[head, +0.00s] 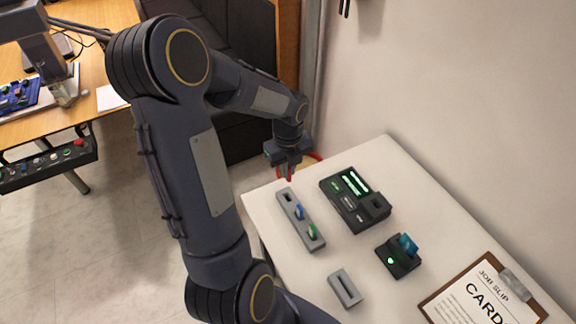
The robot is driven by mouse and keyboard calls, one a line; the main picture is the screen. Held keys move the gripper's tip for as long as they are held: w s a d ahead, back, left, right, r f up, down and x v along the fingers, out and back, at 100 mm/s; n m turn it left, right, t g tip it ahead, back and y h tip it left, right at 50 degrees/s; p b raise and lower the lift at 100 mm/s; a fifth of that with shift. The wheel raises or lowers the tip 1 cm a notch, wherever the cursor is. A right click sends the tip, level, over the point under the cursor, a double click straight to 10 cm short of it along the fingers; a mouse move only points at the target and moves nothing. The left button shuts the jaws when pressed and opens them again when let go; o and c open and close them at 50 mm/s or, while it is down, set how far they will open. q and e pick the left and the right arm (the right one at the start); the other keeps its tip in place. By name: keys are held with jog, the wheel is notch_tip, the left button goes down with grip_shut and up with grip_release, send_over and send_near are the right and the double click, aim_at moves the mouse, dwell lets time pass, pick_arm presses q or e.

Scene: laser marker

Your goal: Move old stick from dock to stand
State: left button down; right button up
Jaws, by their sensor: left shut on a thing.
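My left gripper (287,168) points down over the far left end of the white table, just beyond the grey slotted stand (308,233). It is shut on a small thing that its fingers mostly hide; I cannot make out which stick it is. A black dock (356,215) with lit green panels sits to the right of the stand. My right gripper is not in view.
A small black reader (401,262) holds a blue card (408,244). A grey slotted block (345,288) and a clipboard (450,306) lie nearer. The wall borders the table on the right.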

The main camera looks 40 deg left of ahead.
pick_arm(q)
jog(key=shift+f+b, duration=2.3)
jog(key=shift+f, duration=1.2)
jog(key=shift+f, duration=0.15)
jog(key=shift+r+p, duration=0.2)
jog(key=shift+p, duration=0.2)
